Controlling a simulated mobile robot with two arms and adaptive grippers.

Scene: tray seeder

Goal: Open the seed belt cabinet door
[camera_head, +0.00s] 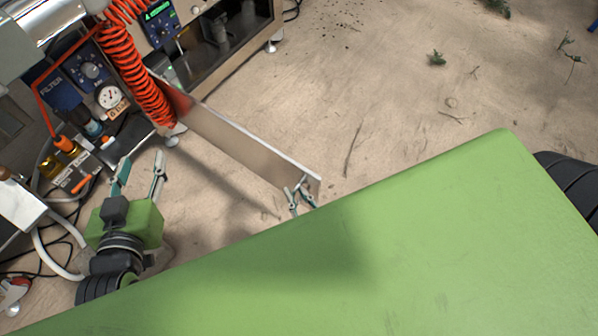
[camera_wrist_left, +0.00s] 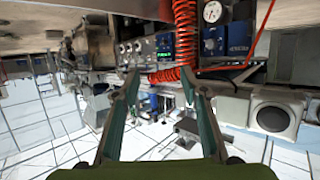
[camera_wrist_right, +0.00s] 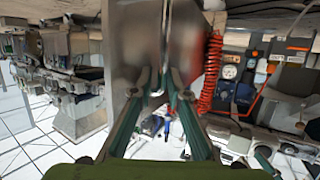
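The cabinet door (camera_head: 245,143) is a flat metal panel standing swung out from the machine cabinet (camera_head: 220,38) in the head view. Its hinge side is near the red coiled hose, and its free end points toward my green base. My right gripper (camera_head: 300,189) is at that free end, its fingers closed in around the door's edge or a small handle there; the exact contact is hard to see. In the right wrist view the fingertips (camera_wrist_right: 160,85) nearly meet in front of the door panel (camera_wrist_right: 132,45). My left gripper (camera_head: 140,168) is open and empty, apart from the door.
The red coiled hose (camera_head: 140,75) hangs by the door's hinge side. A panel with a gauge (camera_head: 109,96) and bottles stands at the left. Cables lie on the floor at lower left. The floor right of the door is mostly clear, with small plant scraps (camera_head: 437,59).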

